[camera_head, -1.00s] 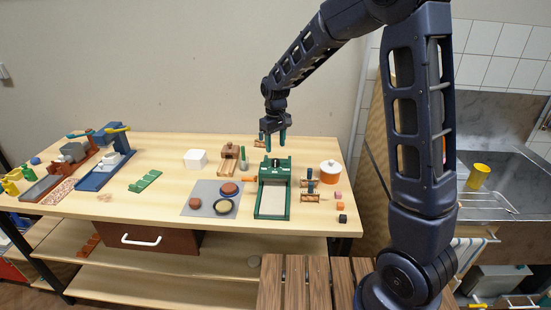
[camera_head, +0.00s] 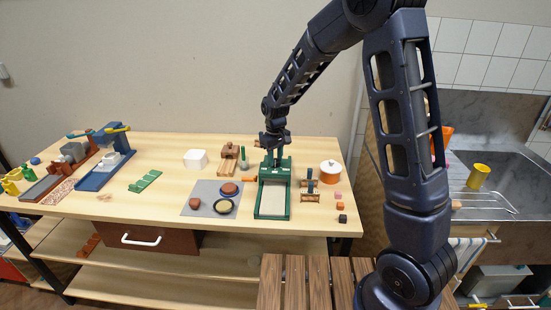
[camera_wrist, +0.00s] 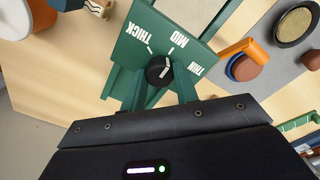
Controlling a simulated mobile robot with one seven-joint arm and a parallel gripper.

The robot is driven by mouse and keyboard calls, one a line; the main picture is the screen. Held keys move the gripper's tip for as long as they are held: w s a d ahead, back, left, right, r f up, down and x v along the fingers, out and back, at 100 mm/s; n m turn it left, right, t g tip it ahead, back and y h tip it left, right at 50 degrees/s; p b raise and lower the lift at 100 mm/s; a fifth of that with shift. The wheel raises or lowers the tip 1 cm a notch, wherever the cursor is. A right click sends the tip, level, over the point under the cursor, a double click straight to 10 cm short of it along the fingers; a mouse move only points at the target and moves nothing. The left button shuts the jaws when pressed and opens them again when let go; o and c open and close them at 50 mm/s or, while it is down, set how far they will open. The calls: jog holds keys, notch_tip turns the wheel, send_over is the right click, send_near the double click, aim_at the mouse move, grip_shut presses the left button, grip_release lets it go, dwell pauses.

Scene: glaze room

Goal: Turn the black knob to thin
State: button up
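The black knob (camera_wrist: 157,70) sits on a green panel (camera_wrist: 135,48) marked THICK, MID and THIN, seen in the wrist view. A short white mark shows on the knob; which label it points at is hard to tell. My gripper (camera_wrist: 159,76) has its two green fingers apart, one on each side of the knob, with small gaps seeming to show. In the head view my gripper (camera_head: 275,163) is over the back end of the green slab device (camera_head: 259,200), where the arm hides the knob.
A grey mat (camera_head: 190,205) with round brown and cream pieces lies left of the device. A wooden block tool (camera_head: 229,157) stands behind left.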

jog(key=shift+c, duration=1.2)
jog(key=m, duration=0.4)
jog(key=shift+m, duration=0.4)
jog(key=m, duration=0.6)
jog(key=shift+m, duration=0.3)
jog(key=o, duration=1)
